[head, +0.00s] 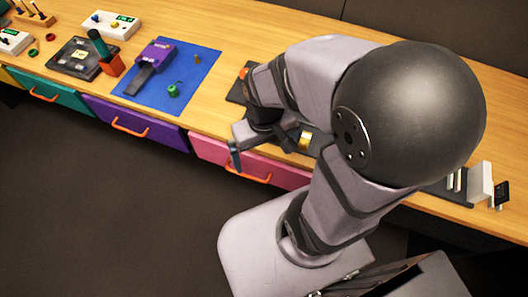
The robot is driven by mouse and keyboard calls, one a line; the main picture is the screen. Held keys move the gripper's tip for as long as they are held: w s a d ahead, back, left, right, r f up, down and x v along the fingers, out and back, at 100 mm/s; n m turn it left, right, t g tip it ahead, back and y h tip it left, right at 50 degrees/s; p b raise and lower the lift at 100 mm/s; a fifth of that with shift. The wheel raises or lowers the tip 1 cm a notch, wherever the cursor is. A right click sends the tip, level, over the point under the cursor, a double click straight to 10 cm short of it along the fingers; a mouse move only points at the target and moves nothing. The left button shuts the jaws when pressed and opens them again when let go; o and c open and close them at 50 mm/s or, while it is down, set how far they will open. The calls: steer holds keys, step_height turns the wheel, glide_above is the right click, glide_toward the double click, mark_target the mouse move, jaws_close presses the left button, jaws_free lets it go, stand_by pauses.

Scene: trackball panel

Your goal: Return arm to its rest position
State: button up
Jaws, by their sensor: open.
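My arm rises from its base at the lower middle of the head view and bends over the wooden bench (225,38). My gripper (266,150) is open, with its fingers spread above the front edge of the bench, near the pink drawer. No object shows between the fingers. A dark panel (236,95) lies under and behind the gripper, mostly hidden by my arm. An orange round part (243,73) shows at its far left, and a yellow-gold part (305,139) shows right of the fingers. Whether the gripper touches the panel cannot be told.
Left on the bench are a blue mat (203,72) with a purple device (157,54), a green cylinder in an orange holder (111,65) and a dark board (72,59). White blocks (479,180) stand at the right. Drawers with orange handles line the front; the floor before them is clear.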

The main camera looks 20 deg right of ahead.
steer(key=shift+s+r, duration=0.1)
step_height(320, 180, up, 4)
steer(key=p, duration=0.4)
steer(key=shift+r+p, duration=0.25)
steer(key=shift+p, duration=0.1)
stand_by(0.8)
